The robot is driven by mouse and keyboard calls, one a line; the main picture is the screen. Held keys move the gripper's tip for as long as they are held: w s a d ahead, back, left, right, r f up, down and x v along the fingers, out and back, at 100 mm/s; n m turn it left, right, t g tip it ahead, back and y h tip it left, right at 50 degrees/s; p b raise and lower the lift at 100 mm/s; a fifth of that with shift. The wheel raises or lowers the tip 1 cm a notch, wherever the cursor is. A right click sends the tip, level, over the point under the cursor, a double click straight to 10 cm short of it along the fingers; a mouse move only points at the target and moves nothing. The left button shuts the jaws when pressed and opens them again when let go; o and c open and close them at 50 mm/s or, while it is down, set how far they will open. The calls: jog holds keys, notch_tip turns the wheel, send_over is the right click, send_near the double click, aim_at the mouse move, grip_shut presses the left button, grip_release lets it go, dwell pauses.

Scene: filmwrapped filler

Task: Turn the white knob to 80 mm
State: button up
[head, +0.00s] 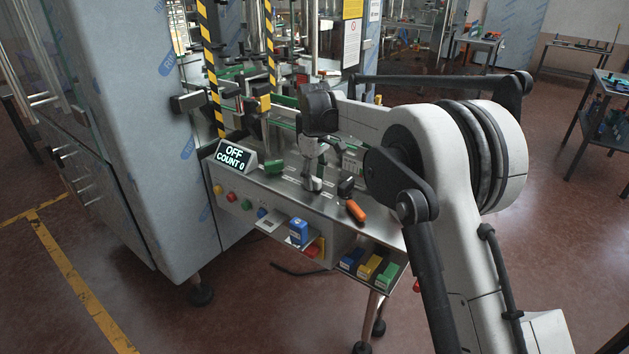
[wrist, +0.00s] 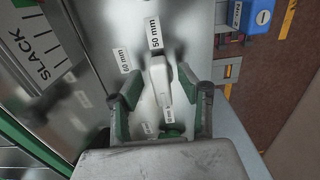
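The white knob (wrist: 159,78) is in the middle of the wrist view, its narrow pointer end aimed at the "50 mm" label (wrist: 155,32). A "60 mm" label (wrist: 122,60) is to its left; more labels around it are too small or blurred to read. My gripper (wrist: 156,92) is open, with a green-padded finger on either side of the knob and visible gaps beside the pointer. In the head view my gripper (head: 312,178) reaches down to the console top, where it largely hides the knob.
The console display (head: 234,154) reads "OFF" and "COUNT 0". A green knob (head: 275,162) is left of my gripper, and an orange-handled lever (head: 355,210) is to its right. A blue box (head: 298,232) sits at the console front. Coloured boxes (head: 368,267) lie in a lower tray.

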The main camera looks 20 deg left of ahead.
aim_at(316, 178)
notch_tip(316, 178, up, 11)
dwell(0.4)
jog(key=s+d+r+m+t, duration=0.15)
jog(key=d+r, duration=0.25)
jog(key=d, duration=0.4)
jog(key=s+d+r+m, duration=0.2)
jog(key=s+d+r, duration=0.1)
jog(key=d+r, duration=0.3)
jog(key=s+d+r+m+t+y, duration=0.1)
jog(key=s+d+m, duration=0.1)
jog(key=s+d, duration=0.4)
jog(key=s+d+m+t, duration=0.1)
jog(key=s+d+m, duration=0.15)
jog(key=d, duration=0.65)
jog(key=s+d+f+m+t, duration=0.1)
jog(key=s+d+f, duration=0.3)
jog(key=s, duration=0.4)
jog(key=s+d+f+m+t, duration=0.1)
jog(key=s+d+f+m, duration=0.2)
jog(key=s+d, duration=0.3)
jog(key=s+d+f+m+t+h, duration=0.1)
jog(key=s+d+f, duration=0.4)
jog(key=s, duration=0.6)
jog(key=shift+d+f+m+t, duration=0.35)
jog(key=shift+d+m, duration=0.2)
jog(key=shift+m, duration=0.15)
